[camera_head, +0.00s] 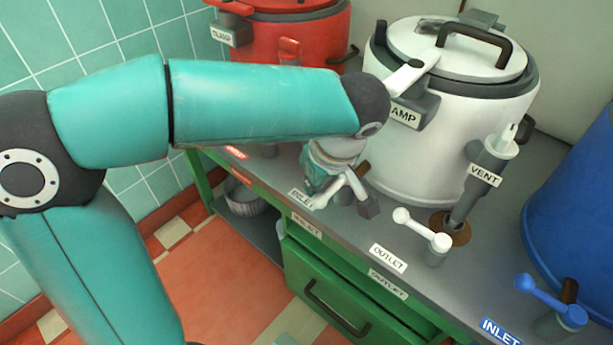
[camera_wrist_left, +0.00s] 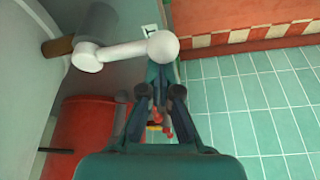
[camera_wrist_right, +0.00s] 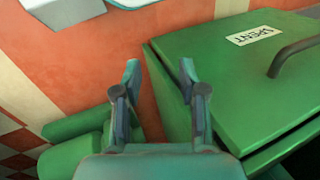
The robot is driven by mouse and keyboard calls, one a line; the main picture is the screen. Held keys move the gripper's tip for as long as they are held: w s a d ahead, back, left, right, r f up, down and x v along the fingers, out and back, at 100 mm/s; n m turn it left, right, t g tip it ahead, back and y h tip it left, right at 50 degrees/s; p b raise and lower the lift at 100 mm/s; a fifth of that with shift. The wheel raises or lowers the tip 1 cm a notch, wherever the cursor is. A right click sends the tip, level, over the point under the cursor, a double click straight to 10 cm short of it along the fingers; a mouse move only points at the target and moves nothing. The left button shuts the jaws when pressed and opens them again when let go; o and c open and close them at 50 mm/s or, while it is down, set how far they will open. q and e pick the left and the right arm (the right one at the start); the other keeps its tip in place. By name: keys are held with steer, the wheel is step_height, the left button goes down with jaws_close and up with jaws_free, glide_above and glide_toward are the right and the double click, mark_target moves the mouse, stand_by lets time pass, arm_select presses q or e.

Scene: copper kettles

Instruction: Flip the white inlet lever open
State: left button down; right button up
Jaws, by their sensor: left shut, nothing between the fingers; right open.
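The white inlet lever (camera_head: 336,190) is at the bench's front edge, below the white kettle (camera_head: 440,140), by the INLET label (camera_head: 301,199). In the left wrist view the lever (camera_wrist_left: 125,52) lies sideways, its round knob (camera_wrist_left: 163,46) to the right. My left gripper (camera_wrist_left: 160,88) is shut and empty, its tips close beside the knob; I cannot tell whether they touch. In the head view, my left gripper (camera_head: 318,182) is partly hidden behind my arm and the lever. My right gripper (camera_wrist_right: 160,72) is open and empty, seen only in its own wrist view.
A white outlet lever (camera_head: 425,232) and vent (camera_head: 490,165) stand right of the inlet. A red kettle (camera_head: 295,25) is behind left; a blue kettle (camera_head: 575,200) with a blue lever (camera_head: 550,300) is right. A green box (camera_wrist_right: 240,90) labelled SPENT is beside my right gripper.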

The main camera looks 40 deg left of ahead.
arm_select(q)
steer(key=v, duration=1.2)
steer(key=shift+f, duration=0.1)
stand_by(0.4)
